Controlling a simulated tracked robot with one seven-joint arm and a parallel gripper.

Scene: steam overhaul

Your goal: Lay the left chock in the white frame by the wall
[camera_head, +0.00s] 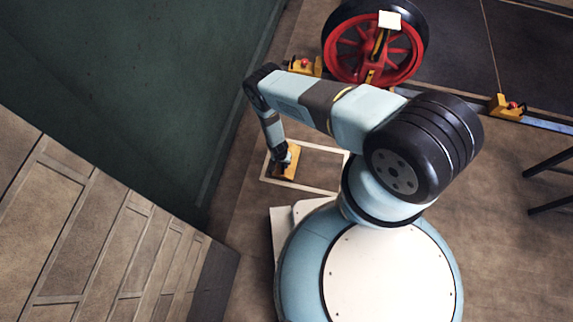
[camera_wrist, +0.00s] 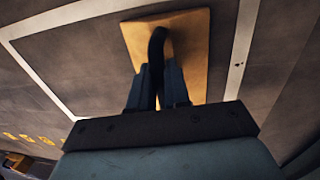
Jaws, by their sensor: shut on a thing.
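My gripper (camera_head: 284,157) points down at the floor by the green wall, shut on the black handle of a yellow chock (camera_head: 287,172). In the wrist view my gripper's fingers (camera_wrist: 158,82) close around that dark upright handle, and the flat yellow chock (camera_wrist: 188,42) shows beyond them. The white frame (camera_head: 317,188) is a painted outline on the floor near the wall. In the wrist view its lines (camera_wrist: 241,45) run on both sides of the chock, which appears inside the outline. I cannot tell whether the chock touches the floor.
A red spoked wheel (camera_head: 345,56) stands on a rail beyond my arm. Yellow blocks with red knobs sit left of it (camera_head: 305,67) and farther right (camera_head: 507,107). The green wall (camera_head: 130,90) is close on the left. Dark stool-like legs (camera_head: 550,162) are at right.

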